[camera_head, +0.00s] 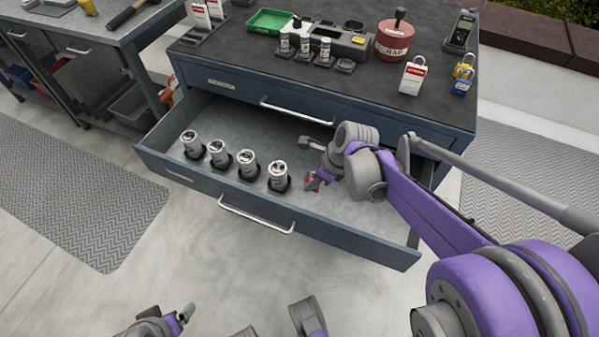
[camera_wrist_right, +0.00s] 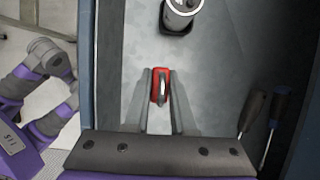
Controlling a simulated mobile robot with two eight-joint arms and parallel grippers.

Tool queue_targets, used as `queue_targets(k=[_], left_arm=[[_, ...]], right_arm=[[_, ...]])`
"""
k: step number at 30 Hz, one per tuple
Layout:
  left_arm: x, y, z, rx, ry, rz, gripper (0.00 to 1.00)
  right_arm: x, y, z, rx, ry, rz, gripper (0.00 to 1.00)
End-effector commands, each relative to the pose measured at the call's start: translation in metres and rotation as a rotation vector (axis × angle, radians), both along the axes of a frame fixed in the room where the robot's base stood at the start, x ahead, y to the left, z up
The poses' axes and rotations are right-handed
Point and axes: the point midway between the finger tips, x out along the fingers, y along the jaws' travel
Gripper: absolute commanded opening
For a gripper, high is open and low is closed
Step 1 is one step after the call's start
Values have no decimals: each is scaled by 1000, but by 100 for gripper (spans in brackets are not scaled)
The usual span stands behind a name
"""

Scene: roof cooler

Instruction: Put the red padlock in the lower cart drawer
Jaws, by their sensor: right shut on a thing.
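The lower cart drawer (camera_head: 330,232) is pulled open, and the head view looks down into it. My right gripper (camera_head: 316,180) is inside the drawer outline, right of the row of silver cylinders. It is shut on the red padlock (camera_head: 312,184). In the right wrist view the red padlock (camera_wrist_right: 160,83) sits between the two grey fingers (camera_wrist_right: 160,95), its grey shackle facing the camera. I cannot tell if the padlock touches the drawer floor. My left gripper (camera_head: 180,318) is low at the bottom edge, outside the drawer; its jaw opening is unclear.
Several silver cylinders (camera_head: 248,168) in black holders stand in the drawer's left half. Two dark-handled tools (camera_wrist_right: 265,115) lie at one side in the wrist view. The upper drawer (camera_head: 290,103) is shut. Padlocks, a red canister (camera_head: 394,40) and a green tray (camera_head: 271,20) are on the cart top.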

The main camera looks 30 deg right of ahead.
Motion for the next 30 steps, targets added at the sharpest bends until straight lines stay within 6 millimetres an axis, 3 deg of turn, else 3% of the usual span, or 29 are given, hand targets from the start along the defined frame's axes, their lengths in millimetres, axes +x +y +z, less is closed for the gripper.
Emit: queue_targets(k=[1, 6, 13, 18, 30], left_arm=[[1, 0, -7, 0, 2, 0, 92], [2, 0, -19, 0, 6, 0, 92], [3, 0, -25, 0, 8, 0, 92], [4, 0, -36, 0, 11, 0, 92], [5, 0, -39, 0, 12, 0, 92]], right_arm=[[1, 0, -14, 0, 1, -3, 0], [1, 0, -43, 1, 0, -2, 0], [1, 0, -61, 0, 0, 0, 0], [1, 0, -86, 0, 1, 0, 0], [0, 0, -92, 0, 1, 0, 0]])
